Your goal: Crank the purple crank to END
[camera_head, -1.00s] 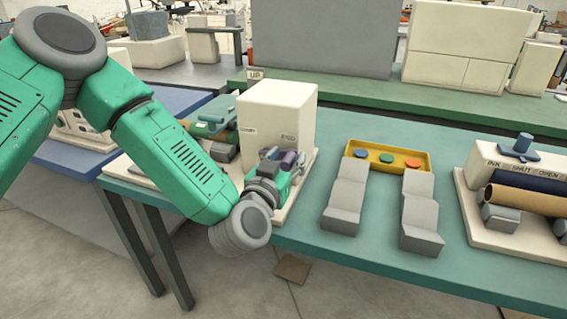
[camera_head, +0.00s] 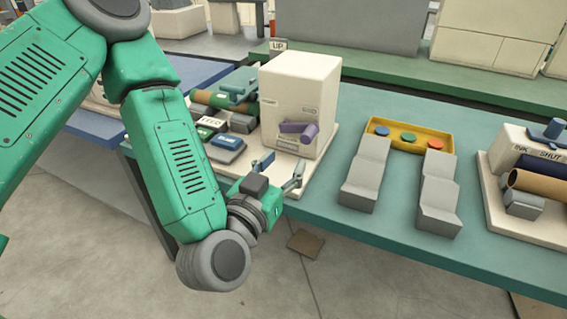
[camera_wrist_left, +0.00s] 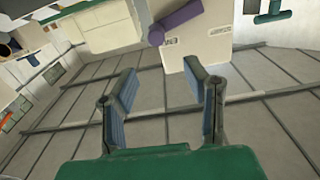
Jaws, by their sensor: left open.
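The purple crank (camera_head: 308,131) is on the front face of the white winder box (camera_head: 300,88), above the base plate. Small labels sit on that face, too small to read now. The crank also shows in the left wrist view (camera_wrist_left: 178,20), near the top, beyond the fingers. My left gripper (camera_head: 277,166) is open and empty, in front of and below the crank, apart from it. In the left wrist view its two fingers (camera_wrist_left: 165,92) are spread wide with nothing between them. My right gripper is not in view.
Left of the box are a blue-topped block (camera_head: 228,142), a dark labelled block (camera_head: 211,123) and a green roll (camera_head: 213,99). To the right stand grey stepped blocks (camera_head: 365,175) and a yellow tray (camera_head: 408,124) with coloured buttons. A brown tile (camera_head: 305,244) lies on the floor.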

